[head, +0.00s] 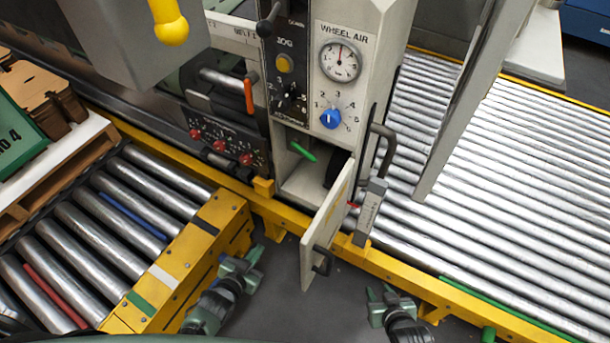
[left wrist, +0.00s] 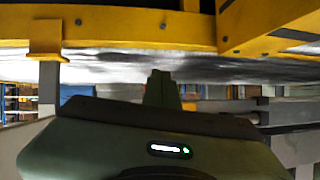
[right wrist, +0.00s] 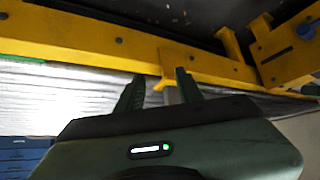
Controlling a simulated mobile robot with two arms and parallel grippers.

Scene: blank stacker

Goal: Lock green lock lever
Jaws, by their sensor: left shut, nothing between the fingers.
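The green lock lever (head: 303,151) sticks out inside the open compartment (head: 305,185) low on the machine's control column, tilted down to the right. The compartment's beige door (head: 328,225) stands swung open toward me, with a dark handle (head: 322,260). My left gripper (head: 243,264) is below and left of the door, apart from the lever. Its fingers are together and empty in the left wrist view (left wrist: 161,88). My right gripper (head: 382,295) is right of the door, near the yellow rail. Its fingers are apart and empty in the right wrist view (right wrist: 160,88). The lever is not visible in either wrist view.
The yellow rail (head: 400,278) runs between my grippers and the machine. A grey handle (head: 370,210) stands right of the door. Roller conveyors lie left (head: 100,240) and right (head: 520,190). The blue knob (head: 330,119) and gauge (head: 340,61) are above the compartment.

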